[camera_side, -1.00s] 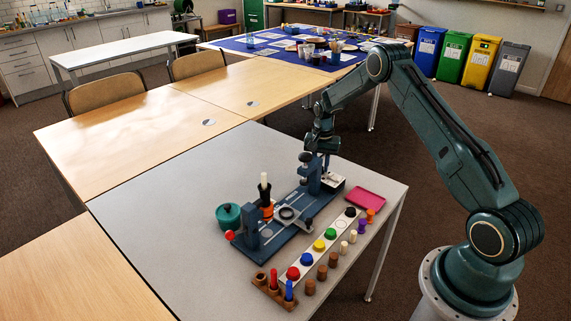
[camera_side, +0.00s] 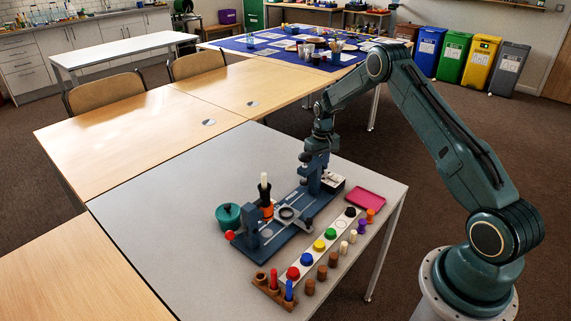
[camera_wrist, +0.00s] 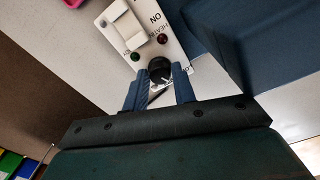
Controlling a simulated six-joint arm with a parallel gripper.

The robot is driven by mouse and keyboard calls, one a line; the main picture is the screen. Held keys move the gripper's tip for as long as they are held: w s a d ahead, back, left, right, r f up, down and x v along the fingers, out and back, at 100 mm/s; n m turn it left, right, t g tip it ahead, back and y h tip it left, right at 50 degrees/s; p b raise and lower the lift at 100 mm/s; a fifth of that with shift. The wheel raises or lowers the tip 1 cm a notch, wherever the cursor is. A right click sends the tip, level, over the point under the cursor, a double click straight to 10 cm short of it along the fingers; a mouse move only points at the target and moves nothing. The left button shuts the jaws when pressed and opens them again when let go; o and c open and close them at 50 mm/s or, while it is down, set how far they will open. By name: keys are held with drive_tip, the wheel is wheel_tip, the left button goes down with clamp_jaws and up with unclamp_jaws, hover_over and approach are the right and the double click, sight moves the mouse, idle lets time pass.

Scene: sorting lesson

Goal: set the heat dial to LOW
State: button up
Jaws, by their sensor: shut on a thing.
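The heat dial (camera_wrist: 159,66) is a dark round knob on a pale control panel in the wrist view. My gripper (camera_wrist: 161,76) has its two blue fingertips on either side of the knob, shut on it. The dial's setting and LOW mark cannot be read. In the side view my gripper (camera_side: 317,158) is at the far end of the blue apparatus. The control box (camera_side: 333,182) shows beside its post, but the dial cannot be made out there.
The panel carries a white switch (camera_wrist: 124,27), a green lamp (camera_wrist: 136,56) and a red lamp (camera_wrist: 162,39). The blue apparatus (camera_side: 270,235) stands close by. A white strip with coloured pieces (camera_side: 319,245), a pink tray (camera_side: 365,199) and a teal pot (camera_side: 228,215) are nearby.

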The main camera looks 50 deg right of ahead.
drive_tip(key=shift+n, duration=0.3)
drive_tip(key=o, duration=0.7)
drive_tip(key=shift+r, duration=0.1)
wheel_tip(320, 180, up, 14)
drive_tip(key=shift+f, duration=0.2)
idle(0.3)
